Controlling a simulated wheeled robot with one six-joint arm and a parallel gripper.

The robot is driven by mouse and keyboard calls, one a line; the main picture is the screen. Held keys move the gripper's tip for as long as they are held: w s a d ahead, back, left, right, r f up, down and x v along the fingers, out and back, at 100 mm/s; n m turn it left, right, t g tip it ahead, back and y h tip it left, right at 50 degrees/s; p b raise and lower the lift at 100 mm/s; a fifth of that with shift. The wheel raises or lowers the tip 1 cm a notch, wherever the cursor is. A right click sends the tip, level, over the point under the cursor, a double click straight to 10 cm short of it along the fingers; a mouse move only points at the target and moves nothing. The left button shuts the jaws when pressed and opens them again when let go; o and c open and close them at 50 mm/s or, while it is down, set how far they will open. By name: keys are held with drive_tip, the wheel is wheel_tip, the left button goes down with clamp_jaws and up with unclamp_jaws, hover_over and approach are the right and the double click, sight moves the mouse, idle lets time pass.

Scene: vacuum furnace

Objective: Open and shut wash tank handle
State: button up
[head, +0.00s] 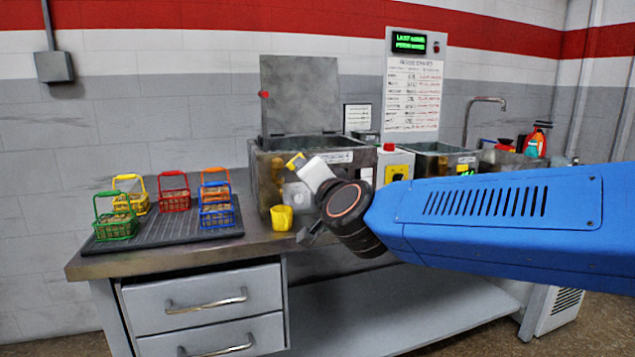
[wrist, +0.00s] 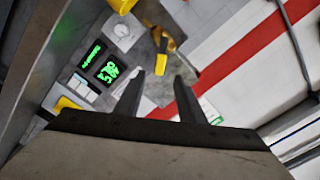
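The wash tank (head: 268,185) is a dark, worn metal box on the bench in the head view, with its grey lid (head: 300,95) standing upright at the back. In the wrist view, a small yellow handle (wrist: 162,65) sits by brass-coloured fittings (wrist: 165,40) on the grey front. My gripper (wrist: 158,85) is open, its two dark fingers apart, with the handle in line with the gap between their tips. I cannot tell whether they touch it. In the head view my gripper (head: 310,236) is small at the tank's front, partly hidden by my wrist.
Several coloured baskets (head: 173,193) stand on a dark ribbed mat (head: 165,232) to the left. A yellow cup-like item (head: 281,217) is at the tank's front. A green display (wrist: 108,71) glows on a panel.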

drive_tip(key=v, duration=0.6)
